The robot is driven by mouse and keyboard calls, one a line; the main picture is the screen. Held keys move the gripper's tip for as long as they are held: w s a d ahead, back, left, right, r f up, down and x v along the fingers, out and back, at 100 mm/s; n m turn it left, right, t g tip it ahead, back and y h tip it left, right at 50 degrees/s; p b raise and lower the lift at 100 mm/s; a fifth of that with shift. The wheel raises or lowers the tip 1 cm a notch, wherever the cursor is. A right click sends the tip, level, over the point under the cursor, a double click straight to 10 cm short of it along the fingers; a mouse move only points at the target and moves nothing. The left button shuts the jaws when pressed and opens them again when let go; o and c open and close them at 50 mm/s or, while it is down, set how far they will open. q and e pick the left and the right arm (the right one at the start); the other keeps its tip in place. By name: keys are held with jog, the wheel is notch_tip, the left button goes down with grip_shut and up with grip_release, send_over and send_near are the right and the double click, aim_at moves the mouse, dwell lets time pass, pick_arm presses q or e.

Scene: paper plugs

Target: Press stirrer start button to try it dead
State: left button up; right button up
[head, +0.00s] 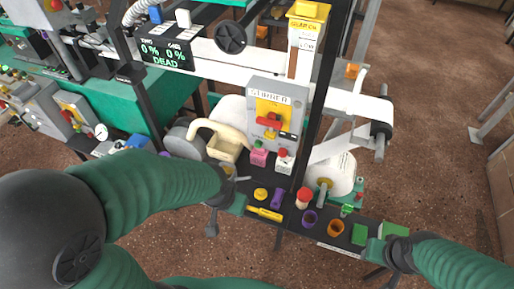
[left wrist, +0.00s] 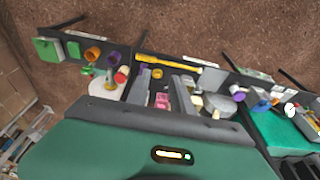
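A grey control box (head: 292,97) with a label that may read "stirrer" stands behind the dark bench. It has a yellow plate with a red handle-like switch (head: 268,123) on its front; a separate start button is too small to make out. A dark screen (head: 166,54) reads "0 % 0 % DEAD". My left gripper (head: 228,197) is over the bench's front left edge, in front of and below the box, apart from it. In the left wrist view its grey fingers (left wrist: 161,88) look spread, with nothing held. My right gripper (head: 379,262) is low at the front right; its fingers are unclear.
A pink bottle (head: 259,154) and a white red-capped bottle (head: 284,161) stand below the box. A red-topped jar (head: 303,199), purple ring (head: 309,217), orange cup (head: 336,227) and green block (head: 361,234) sit on the bench. A black post (head: 317,110) rises right of the box.

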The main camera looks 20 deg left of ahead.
pick_arm(q)
grip_shut()
dwell(1.4)
